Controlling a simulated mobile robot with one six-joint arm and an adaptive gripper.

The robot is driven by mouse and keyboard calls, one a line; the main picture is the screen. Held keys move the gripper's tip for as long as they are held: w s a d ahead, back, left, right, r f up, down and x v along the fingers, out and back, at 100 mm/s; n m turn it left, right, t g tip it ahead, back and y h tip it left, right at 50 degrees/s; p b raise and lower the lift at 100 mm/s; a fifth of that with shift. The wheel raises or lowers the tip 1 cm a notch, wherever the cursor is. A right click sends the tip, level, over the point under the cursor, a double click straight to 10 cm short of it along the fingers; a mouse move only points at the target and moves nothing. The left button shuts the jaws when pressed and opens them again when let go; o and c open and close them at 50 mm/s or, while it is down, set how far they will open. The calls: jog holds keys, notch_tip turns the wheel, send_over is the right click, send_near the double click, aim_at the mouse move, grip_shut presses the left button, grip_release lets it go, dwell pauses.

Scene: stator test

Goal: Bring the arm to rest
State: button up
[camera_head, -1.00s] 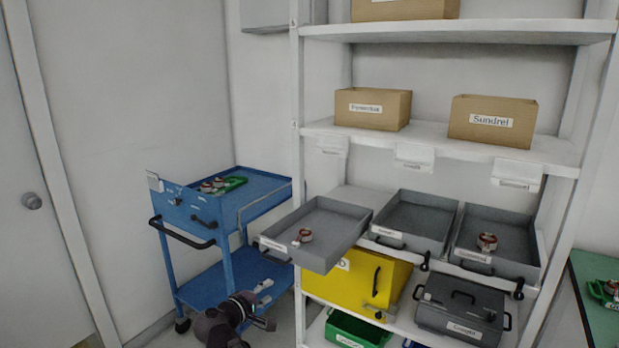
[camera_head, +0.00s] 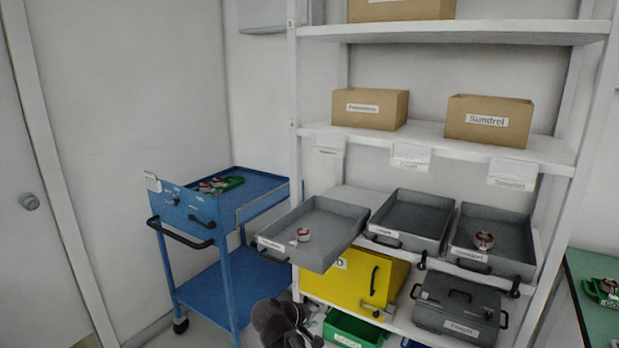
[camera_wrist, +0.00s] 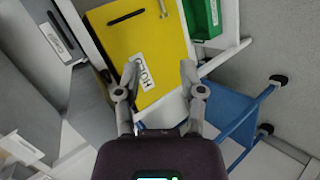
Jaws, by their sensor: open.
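My gripper (camera_wrist: 160,85) shows in the wrist view with its two fingers spread apart and nothing between them. Beyond the fingers, in the background, is a yellow box (camera_wrist: 165,50) with a white label. In the head view, part of my dark arm shows at the bottom, left of the green bin and in front of the shelf; the fingers cannot be made out clearly there.
A blue cart (camera_head: 215,275) stands left of the shelf (camera_head: 440,140). A grey drawer tray (camera_head: 330,225) holding one part juts out from the shelf. The yellow box (camera_head: 345,280), a grey case (camera_head: 455,310) and a green bin (camera_head: 350,330) sit below. A green-topped table (camera_head: 590,300) is at right.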

jog(key=s+d+f+m+g+y, duration=0.4)
jog(key=s+d, duration=0.2)
jog(key=d, duration=0.2)
jog(key=s+d+f+m+g+y, duration=0.4)
jog(key=s+d, duration=0.3)
jog(key=d, duration=0.1)
notch_tip(320, 180, up, 16)
jog(key=p, duration=1.6)
jog(key=shift+w+a+n, duration=0.25)
jog(key=shift+n, duration=0.05)
